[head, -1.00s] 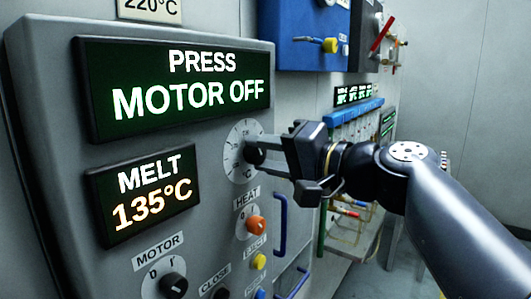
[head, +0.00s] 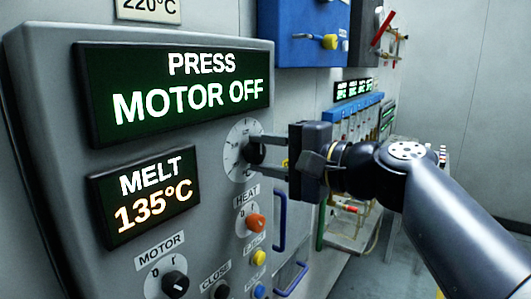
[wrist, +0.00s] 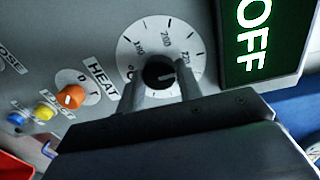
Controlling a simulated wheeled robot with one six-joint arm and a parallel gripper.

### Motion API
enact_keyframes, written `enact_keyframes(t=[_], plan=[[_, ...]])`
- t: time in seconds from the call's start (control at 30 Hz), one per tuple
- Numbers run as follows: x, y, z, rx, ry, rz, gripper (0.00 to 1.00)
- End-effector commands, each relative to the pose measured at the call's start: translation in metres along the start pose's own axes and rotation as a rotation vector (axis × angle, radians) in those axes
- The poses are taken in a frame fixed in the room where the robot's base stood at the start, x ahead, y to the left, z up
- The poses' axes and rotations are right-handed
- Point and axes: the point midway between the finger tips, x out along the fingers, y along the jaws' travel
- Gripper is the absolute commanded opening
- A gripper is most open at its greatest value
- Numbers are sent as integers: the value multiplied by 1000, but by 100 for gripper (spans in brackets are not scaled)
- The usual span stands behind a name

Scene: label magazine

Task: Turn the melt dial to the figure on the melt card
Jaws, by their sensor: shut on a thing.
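The melt dial (head: 236,142) is a white round scale with a black knob (head: 256,151) on the grey press panel. My gripper (head: 264,152) is shut on the knob, one finger above and one below it in the head view. In the wrist view the dial (wrist: 148,33) shows figures 180, 200 and 220, and the knob (wrist: 158,70) sits between the fingers (wrist: 160,82). Its white mark points roughly right, near the 220 side; the exact reading is unclear. The fingers hide the lower scale. The card (head: 149,8) reads 220°C, its top cut off.
The melt display (head: 145,196) reads 135°C; the press display (head: 180,92) reads MOTOR OFF. Below the dial are an orange heat knob (head: 255,223), a yellow button (head: 259,257) and a black motor knob (head: 175,284). A blue handle (head: 280,220) stands close below my gripper.

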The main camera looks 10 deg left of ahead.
Motion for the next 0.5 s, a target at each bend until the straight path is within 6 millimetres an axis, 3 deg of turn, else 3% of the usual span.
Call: enact_keyframes(t=[0.2, 0.23, 0.5], plan=[[0, 2, 0, 0, -1, 3, 11], [0, 2, 0, 0, -1, 3, 36], [0, 1, 0, -1, 0, 1, 56]])
